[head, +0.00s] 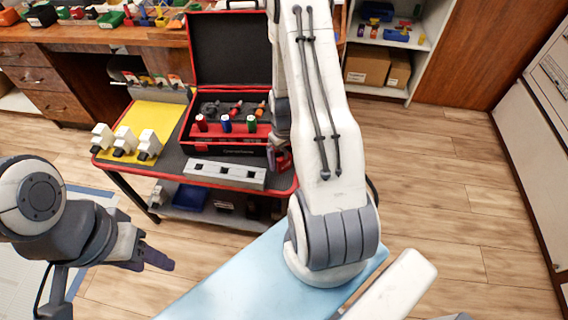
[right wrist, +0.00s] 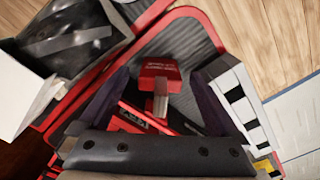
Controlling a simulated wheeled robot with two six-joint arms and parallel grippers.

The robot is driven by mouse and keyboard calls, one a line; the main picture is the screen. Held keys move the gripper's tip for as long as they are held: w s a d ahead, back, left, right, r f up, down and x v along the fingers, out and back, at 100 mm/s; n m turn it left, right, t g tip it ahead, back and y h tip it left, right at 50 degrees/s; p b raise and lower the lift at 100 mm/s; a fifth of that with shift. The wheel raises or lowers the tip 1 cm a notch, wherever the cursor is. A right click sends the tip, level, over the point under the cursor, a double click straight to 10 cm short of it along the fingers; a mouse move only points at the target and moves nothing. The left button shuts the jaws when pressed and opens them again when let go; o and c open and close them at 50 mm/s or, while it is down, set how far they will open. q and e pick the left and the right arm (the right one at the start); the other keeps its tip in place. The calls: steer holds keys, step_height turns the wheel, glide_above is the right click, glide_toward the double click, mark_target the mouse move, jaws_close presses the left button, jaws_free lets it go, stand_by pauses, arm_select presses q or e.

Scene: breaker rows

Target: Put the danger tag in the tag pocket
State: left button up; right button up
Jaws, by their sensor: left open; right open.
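In the right wrist view, a red block with small white lettering (right wrist: 158,68) and a grey bar on its front lies on the dark cart top, between and beyond the fingertips. A second red piece with pale lettering (right wrist: 142,117) shows nearer the palm. The lettering is too small to tell which is the danger tag or the tag pocket. My right gripper (right wrist: 163,88) is open around this spot, with nothing clearly gripped. In the head view it is at the cart's right edge (head: 281,158), partly behind my arm. My left gripper (head: 155,260) is open and empty at lower left.
An open black-and-red toolbox (head: 222,148) with red, blue and green items stands on the cart. A grey slotted block (head: 225,174) lies at its front edge. White breakers (head: 125,142) sit on a yellow mat (head: 158,118). A workbench (head: 90,35) stands behind.

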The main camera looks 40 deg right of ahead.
steer(key=shift+f, duration=0.3)
steer(key=shift+r, duration=0.1)
jaws_close()
